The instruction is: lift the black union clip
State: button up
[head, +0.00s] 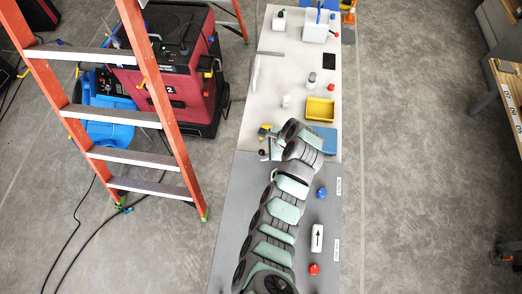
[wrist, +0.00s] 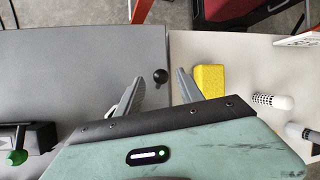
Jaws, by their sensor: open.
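A small black piece with a rounded head, which I take to be the black union clip (wrist: 160,76), lies on the grey surface beside the seam with the white one. In the wrist view it shows between and slightly beyond the fingertips of my gripper (wrist: 160,87). The fingers are apart, with nothing held. In the head view my gripper (head: 269,147) is at the left edge of the bench, and the black clip (head: 262,152) is a small dark spot there, partly crowded by the gripper. The height of the fingers above it is hard to tell.
A yellow block (wrist: 210,78) lies close beside the right finger. A white cylinder (wrist: 272,100) is farther right. A black box with a green knob (wrist: 17,157) is at left. In the head view, a yellow bin (head: 320,108) and an orange ladder (head: 165,120) stand nearby.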

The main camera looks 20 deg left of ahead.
aim_at(262, 151)
jog(key=shift+x, duration=2.1)
grip_shut()
